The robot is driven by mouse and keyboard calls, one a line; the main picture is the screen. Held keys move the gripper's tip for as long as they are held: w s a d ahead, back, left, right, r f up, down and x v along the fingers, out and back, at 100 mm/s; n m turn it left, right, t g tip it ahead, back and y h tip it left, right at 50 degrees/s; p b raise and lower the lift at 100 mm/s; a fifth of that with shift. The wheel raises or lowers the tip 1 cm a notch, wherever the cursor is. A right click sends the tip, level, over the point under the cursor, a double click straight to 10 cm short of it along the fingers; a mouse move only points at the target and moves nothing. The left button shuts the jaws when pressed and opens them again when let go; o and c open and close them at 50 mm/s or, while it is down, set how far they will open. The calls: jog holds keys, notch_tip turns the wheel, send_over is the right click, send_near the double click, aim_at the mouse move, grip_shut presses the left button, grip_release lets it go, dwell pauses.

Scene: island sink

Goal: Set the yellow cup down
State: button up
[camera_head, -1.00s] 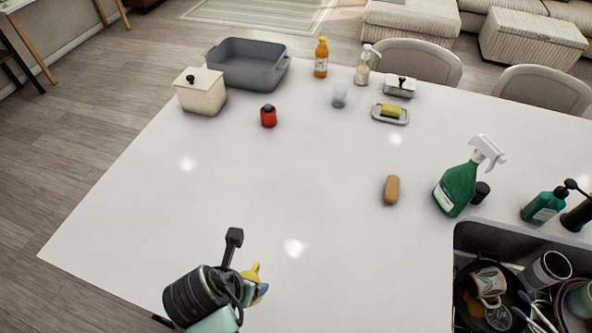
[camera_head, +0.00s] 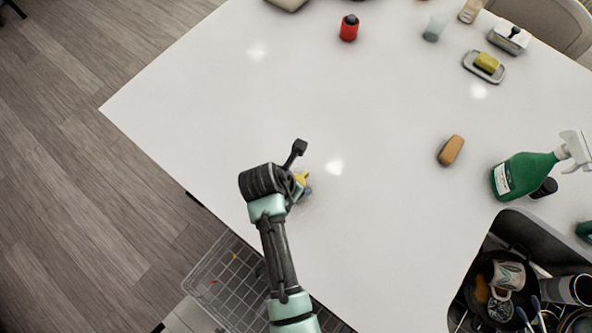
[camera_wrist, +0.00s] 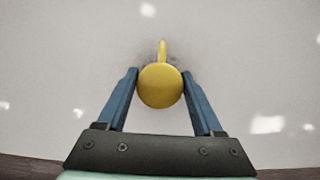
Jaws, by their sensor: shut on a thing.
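The yellow cup (camera_wrist: 160,86) is between the two blue fingers of my gripper (camera_wrist: 160,90) in the wrist view, with its handle pointing up in the picture. My gripper is shut on it. In the head view a small part of the yellow cup (camera_head: 302,179) shows beside my gripper (camera_head: 306,190), over the white countertop (camera_head: 200,120) near its front edge. My wrist hides most of the cup there. I cannot tell whether the cup's base touches the counter.
The counter around the cup is clear. A brown brush-like block (camera_head: 451,150), a green spray bottle (camera_head: 520,175) and a sink with dishes (camera_head: 505,278) are to the right. A red jar (camera_head: 349,28) and a soap dish (camera_head: 484,68) stand farther back. A wire rack (camera_head: 228,283) is below the front edge.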

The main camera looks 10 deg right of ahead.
jog(key=shift+f, duration=0.4)
jog(key=shift+f, duration=0.1)
jog(key=o, duration=1.4)
jog(key=shift+o, duration=0.2)
